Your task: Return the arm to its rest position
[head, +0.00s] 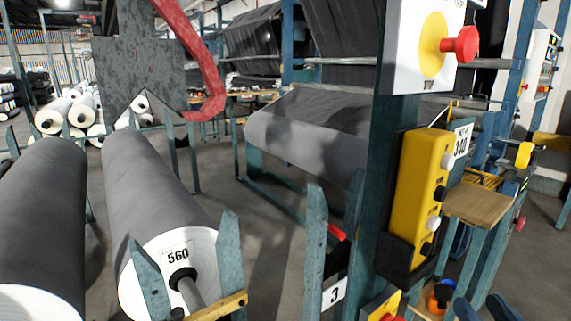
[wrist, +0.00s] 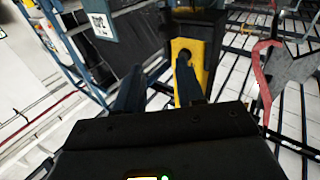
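My gripper (wrist: 160,84) shows in the wrist view as a dark body along the bottom edge with two dark fingers pointing up. The fingers stand apart, with nothing visible between them, so it is open and empty. Beyond the right finger is a yellow box (wrist: 204,58) with a dark round part; I cannot tell whether the finger touches it.
In the head view, a blue-green post carries a yellow button box (head: 415,190) and a red emergency button (head: 460,45). Grey rolls (head: 150,180) lie on racks at left. A bent red bar (head: 198,65) hangs by a speckled grey panel (head: 135,60).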

